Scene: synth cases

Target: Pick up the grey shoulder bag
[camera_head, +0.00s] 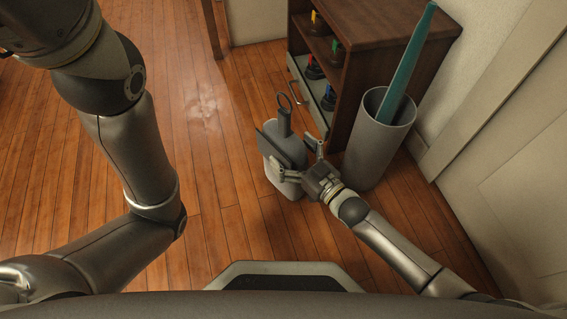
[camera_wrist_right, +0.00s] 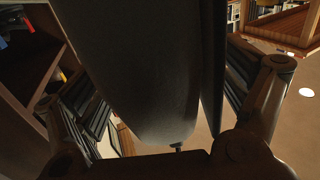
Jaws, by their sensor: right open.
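The grey shoulder bag (camera_head: 290,134) is upright beside the brown shelf unit in the head view, with a dark flap and a dark strap loop (camera_head: 284,108) at its top. I cannot tell whether its base touches the floor. My right gripper (camera_head: 296,158) is open, with one finger on each side of the bag. In the right wrist view the bag's grey body (camera_wrist_right: 150,75) fills the space between the two black finger pads. Gaps show there, but contact is unclear. My left arm comes in from the left; its gripper is out of the frame.
The brown shelf unit (camera_head: 365,28) stands just right of the bag, with small coloured-topped items inside. A grey bin (camera_head: 372,145) holding a long teal object (camera_head: 408,62) stands close to my right arm. Wooden floor (camera_head: 215,170) is clear left of the bag.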

